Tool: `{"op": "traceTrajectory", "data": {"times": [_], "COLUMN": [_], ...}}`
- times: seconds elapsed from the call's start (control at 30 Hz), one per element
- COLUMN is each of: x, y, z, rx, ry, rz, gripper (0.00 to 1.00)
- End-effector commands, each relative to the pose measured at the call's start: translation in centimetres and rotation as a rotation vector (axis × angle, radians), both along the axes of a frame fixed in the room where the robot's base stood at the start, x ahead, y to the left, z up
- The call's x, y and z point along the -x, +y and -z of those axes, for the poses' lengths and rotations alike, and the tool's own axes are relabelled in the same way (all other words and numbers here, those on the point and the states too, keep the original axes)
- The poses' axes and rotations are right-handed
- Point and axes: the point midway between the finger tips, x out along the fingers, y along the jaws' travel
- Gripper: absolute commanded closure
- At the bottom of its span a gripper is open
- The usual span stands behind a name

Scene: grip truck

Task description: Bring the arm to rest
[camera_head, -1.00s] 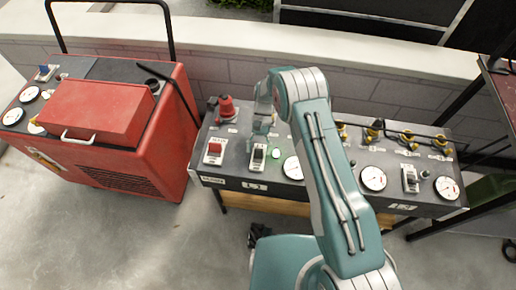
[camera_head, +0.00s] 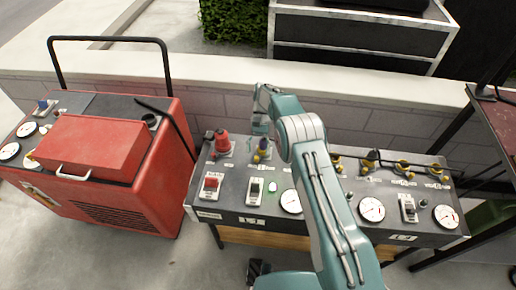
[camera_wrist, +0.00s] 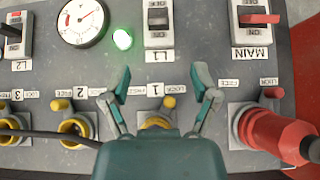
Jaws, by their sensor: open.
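My arm (camera_head: 325,200) reaches forward over a grey control panel (camera_head: 330,222). My gripper (camera_head: 262,142) is at the panel's back edge, left of centre. In the wrist view my gripper (camera_wrist: 163,88) is open with nothing between its fingers. The fingers are on either side of a yellow knob (camera_wrist: 168,103) by the label 1. I cannot tell whether they touch the panel. The lower part of that knob is hidden behind my gripper's body.
A red plug (camera_wrist: 270,138) and red MAIN switch (camera_wrist: 258,19) are to the right in the wrist view. A green lamp (camera_wrist: 122,39) is lit. A red wheeled machine (camera_head: 95,150) stands left. A low wall (camera_head: 210,75) runs behind the panel. A dark frame (camera_head: 490,110) is at right.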

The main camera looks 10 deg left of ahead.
Motion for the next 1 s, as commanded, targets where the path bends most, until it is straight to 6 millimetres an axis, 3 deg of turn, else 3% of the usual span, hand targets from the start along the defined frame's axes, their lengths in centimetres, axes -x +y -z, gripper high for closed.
{"op": "traceTrajectory", "data": {"times": [0.67,0.77,1.0], "x": [-0.4,-0.9,-1.9], "y": [-0.1,-0.5,-3.1], "z": [-0.7,-2.5,-10.5], "rx": [-0.001,-0.009,-0.042], "ry": [-0.006,-0.041,-0.198], "rz": [0.002,0.008,0.031], "gripper": [0.23,0.23,0.23]}}
